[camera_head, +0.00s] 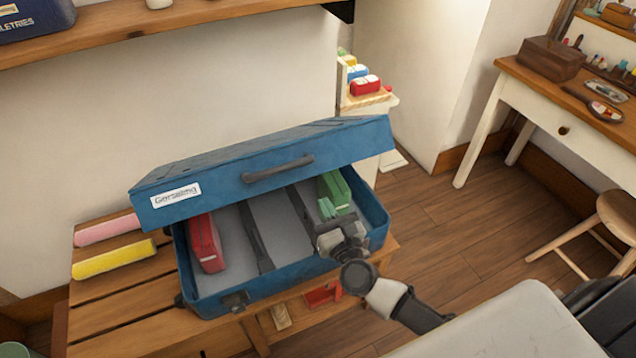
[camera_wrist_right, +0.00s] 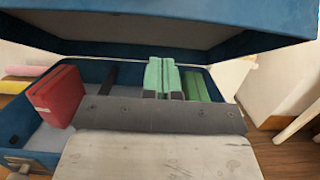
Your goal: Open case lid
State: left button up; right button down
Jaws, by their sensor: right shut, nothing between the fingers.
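A blue case (camera_head: 213,303) stands on a slatted wooden bench, its blue lid (camera_head: 232,161) partly raised and tilted above the base. The lid has a dark handle (camera_head: 278,169) and a white label on its front edge. Inside lie a red item (camera_head: 206,242) at the left and green items (camera_head: 338,191) at the right. My right gripper (camera_head: 335,228) is at the right front of the open gap, below the lid's front edge; its fingers are shut and empty. In the right wrist view the lid (camera_wrist_right: 180,25) hangs above the gripper. My left gripper is not in view.
Pink (camera_head: 107,229) and yellow (camera_head: 113,259) rolls lie on the wooden bench (camera_head: 120,318) left of the case. A wooden shelf (camera_head: 150,30) runs along the wall above. A desk (camera_head: 570,100) and stool (camera_head: 619,216) stand at the right, with open floor between.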

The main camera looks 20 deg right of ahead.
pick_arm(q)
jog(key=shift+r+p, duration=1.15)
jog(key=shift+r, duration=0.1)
pick_arm(e)
jog(key=shift+w+a+r, duration=0.1)
jog(key=shift+w+r, duration=1.55)
jog(key=shift+r, duration=0.05)
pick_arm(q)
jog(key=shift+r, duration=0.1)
